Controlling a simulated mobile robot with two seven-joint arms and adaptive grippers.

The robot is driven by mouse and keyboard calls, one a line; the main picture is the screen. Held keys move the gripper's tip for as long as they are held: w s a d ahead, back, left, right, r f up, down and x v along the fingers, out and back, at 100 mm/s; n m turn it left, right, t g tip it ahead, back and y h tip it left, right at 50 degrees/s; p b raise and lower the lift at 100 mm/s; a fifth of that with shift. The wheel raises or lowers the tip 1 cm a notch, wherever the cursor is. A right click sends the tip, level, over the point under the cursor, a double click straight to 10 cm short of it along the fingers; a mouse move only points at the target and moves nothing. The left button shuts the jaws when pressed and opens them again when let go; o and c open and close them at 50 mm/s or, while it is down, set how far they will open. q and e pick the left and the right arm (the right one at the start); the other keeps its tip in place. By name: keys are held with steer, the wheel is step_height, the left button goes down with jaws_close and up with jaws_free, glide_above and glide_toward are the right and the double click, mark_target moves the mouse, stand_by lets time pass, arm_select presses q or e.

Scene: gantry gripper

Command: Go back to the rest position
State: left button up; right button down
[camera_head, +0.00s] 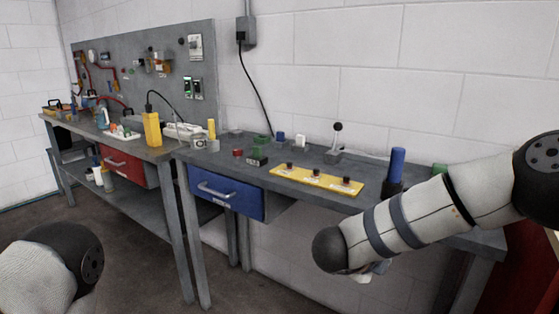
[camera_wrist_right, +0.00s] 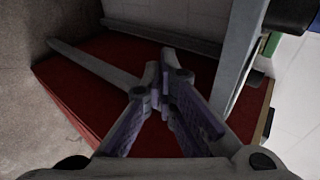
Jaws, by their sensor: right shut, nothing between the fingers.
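My right arm (camera_head: 410,215) comes in from the right in the head view and reaches in front of the workbench's right part. Its gripper (camera_head: 372,272) is mostly hidden behind the arm's end, low in front of the bench. In the right wrist view the right gripper (camera_wrist_right: 162,92) is shut with nothing between its fingers. Part of my left arm (camera_head: 50,270) shows at the lower left of the head view. The left gripper is out of view.
The grey workbench (camera_head: 270,180) has a blue drawer (camera_head: 226,193), and a yellow plate (camera_head: 317,180) with buttons lies on it. A blue cylinder (camera_head: 396,165) stands close behind my right arm. Below the right gripper are a red surface (camera_wrist_right: 75,85) and grey bars (camera_wrist_right: 95,65).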

steer(key=s+a+f+n+g+y, duration=0.2)
steer(key=s+f+n+y, duration=0.4)
steer(key=s+f+n, duration=1.35)
steer(key=s+d+f+n+g, duration=0.1)
steer(key=s+n+g, duration=0.2)
steer(key=s, duration=1)
steer(key=s+d+n+g+y, duration=0.1)
steer(key=s+d+n+g, duration=0.1)
steer(key=s, duration=1.1)
steer(key=shift+s+d+f+n+g+y, duration=0.15)
steer(key=shift+d+f+n+g+y, duration=0.2)
steer(key=shift+n+g, duration=0.55)
